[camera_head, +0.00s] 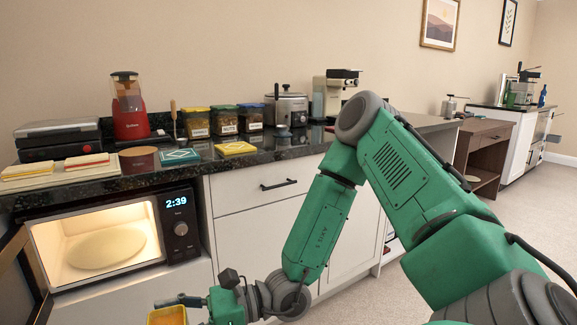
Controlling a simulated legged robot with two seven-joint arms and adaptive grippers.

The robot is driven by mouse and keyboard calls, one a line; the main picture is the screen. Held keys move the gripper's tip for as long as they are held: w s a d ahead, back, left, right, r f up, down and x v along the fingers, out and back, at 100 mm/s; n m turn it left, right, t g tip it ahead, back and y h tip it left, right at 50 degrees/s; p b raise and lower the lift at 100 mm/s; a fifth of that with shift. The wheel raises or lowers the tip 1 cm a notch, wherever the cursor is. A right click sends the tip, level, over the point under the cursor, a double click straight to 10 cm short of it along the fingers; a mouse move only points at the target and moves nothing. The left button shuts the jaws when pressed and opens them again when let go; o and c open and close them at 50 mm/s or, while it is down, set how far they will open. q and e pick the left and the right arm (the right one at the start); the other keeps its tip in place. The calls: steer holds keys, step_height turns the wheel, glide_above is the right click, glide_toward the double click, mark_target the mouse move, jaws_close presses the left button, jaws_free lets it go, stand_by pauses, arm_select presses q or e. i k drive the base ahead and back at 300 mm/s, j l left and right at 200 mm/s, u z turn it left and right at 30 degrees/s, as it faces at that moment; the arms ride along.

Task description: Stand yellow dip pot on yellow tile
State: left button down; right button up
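The yellow tile (236,148) lies flat on the dark counter, near its front edge, with nothing on it. The yellow dip pot (167,317), with an orange filling, is at the bottom edge of the head view, partly cut off. My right gripper (183,308) reaches in from the right, low in front of the cabinets, and appears shut on the pot. The lower finger is cut off by the frame. Pot and gripper are below counter height, lower than the tile and left of it. My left gripper is not in view.
A green patterned tile (180,156) and a round brown block (139,159) lie left of the yellow tile. Lidded jars (224,120) stand behind it. Sandwiches on boards (87,161) are further left. Below the counter, the lit microwave (105,248) has its door open.

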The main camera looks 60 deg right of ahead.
mark_target(233, 146)
steer(key=i+l+z, duration=0.3)
steer(key=z, duration=0.15)
steer(key=i+l+z, duration=0.15)
steer(key=i+z, duration=0.3)
steer(key=k, duration=0.05)
